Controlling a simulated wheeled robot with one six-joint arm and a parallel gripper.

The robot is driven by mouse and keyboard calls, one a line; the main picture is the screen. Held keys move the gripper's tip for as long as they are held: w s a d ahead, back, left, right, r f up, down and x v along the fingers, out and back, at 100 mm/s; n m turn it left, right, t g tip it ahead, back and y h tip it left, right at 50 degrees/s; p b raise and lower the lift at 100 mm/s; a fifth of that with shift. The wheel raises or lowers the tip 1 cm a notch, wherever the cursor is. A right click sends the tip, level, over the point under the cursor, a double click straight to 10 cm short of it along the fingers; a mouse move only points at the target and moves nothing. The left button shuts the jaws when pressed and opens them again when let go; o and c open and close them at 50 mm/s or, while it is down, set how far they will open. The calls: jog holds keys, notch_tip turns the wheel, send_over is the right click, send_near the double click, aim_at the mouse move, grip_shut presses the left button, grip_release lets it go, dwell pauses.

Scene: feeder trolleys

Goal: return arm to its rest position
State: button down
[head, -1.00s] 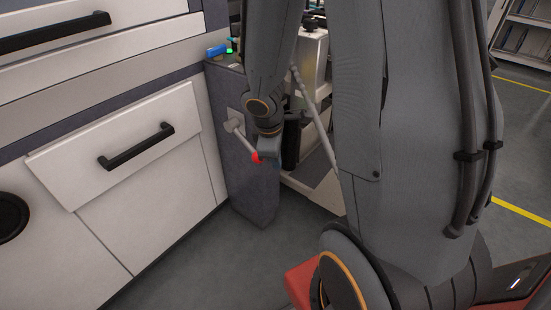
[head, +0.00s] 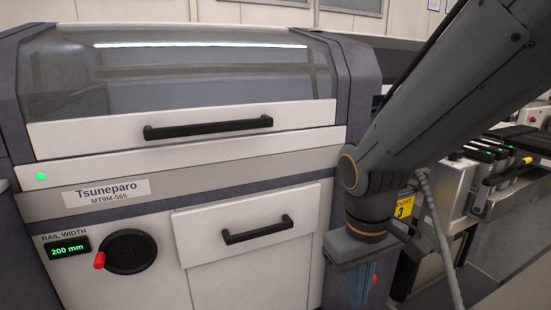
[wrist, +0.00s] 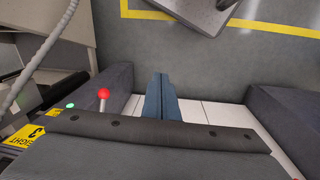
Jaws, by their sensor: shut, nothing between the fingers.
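My gripper (head: 360,288) hangs below my wrist at the right in the head view, in front of the right end of the white machine (head: 255,292). Its blue fingers are together and empty. In the wrist view the gripper (wrist: 162,88) points away over the floor, its fingers side by side with nothing between them. A lever with a red knob (wrist: 103,94) stands left of the fingers, apart from them in that view. In the head view the knob is mostly hidden behind the gripper.
The machine has a drawer handle (head: 258,230), a lid handle (head: 208,127) and a rail-width crank (head: 130,252). A feeder trolley (head: 487,172) stands at the right. A pale hose (head: 437,235) hangs near my arm. Open floor (wrist: 190,45) shows in the wrist view.

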jog(key=s+a+r+m+y, duration=0.1)
jog(key=s+a+r, duration=0.2)
jog(key=s+a, duration=0.2)
jog(key=d+r+m+p, duration=0.2)
jog(key=d+r+p, duration=0.7)
jog(key=p, duration=0.8)
jog(key=shift+w+d+m+g, duration=0.2)
jog(key=shift+w+m+g, duration=0.1)
jog(key=shift+m, duration=0.1)
jog(key=shift+f, duration=0.1)
